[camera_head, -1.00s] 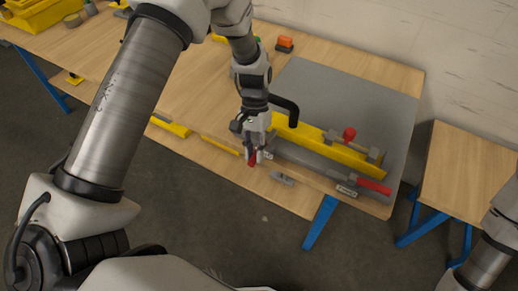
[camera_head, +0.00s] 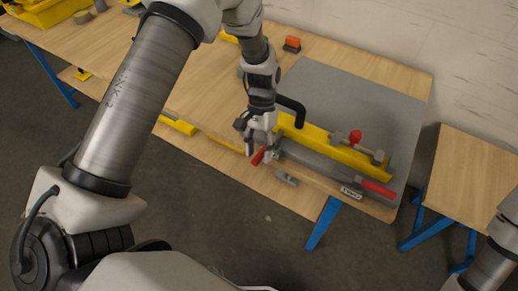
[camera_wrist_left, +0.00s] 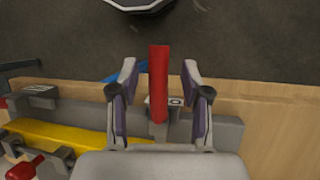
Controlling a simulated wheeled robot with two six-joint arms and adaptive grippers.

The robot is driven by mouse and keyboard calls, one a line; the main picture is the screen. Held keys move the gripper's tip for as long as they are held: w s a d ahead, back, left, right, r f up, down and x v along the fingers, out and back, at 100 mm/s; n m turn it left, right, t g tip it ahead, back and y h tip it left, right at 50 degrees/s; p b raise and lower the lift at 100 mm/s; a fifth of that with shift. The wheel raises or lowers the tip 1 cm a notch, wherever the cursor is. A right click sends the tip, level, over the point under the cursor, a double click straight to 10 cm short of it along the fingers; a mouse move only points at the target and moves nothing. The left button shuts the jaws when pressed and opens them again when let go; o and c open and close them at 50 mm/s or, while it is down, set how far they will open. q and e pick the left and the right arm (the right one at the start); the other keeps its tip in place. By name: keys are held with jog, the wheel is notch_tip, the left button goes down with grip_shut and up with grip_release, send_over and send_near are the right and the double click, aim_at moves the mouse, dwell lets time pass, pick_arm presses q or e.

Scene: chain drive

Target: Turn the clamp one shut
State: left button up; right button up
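My left gripper (camera_head: 260,148) is low at the front edge of the workbench, at the near-left end of the clamp fixture. A red clamp handle (camera_head: 258,157) is between its fingers. In the left wrist view the fingers (camera_wrist_left: 158,98) are open, with the red handle (camera_wrist_left: 159,75) standing between them and a gap on both sides. The clamp's base is partly hidden by the gripper. A second red handle (camera_head: 378,189) lies at the fixture's right end, beside a label plate (camera_head: 351,192). My right gripper is out of the picture.
A yellow bar (camera_head: 345,158) runs along the fixture, with a red knob (camera_head: 355,137) behind it. A grey mat (camera_head: 355,105) lies beneath. A small grey piece (camera_head: 286,179) is near the front edge. An orange-topped block (camera_head: 292,43) stands at the back. Another table (camera_head: 470,170) stands right.

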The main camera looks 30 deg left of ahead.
pick_arm(q)
jog(key=v, duration=1.2)
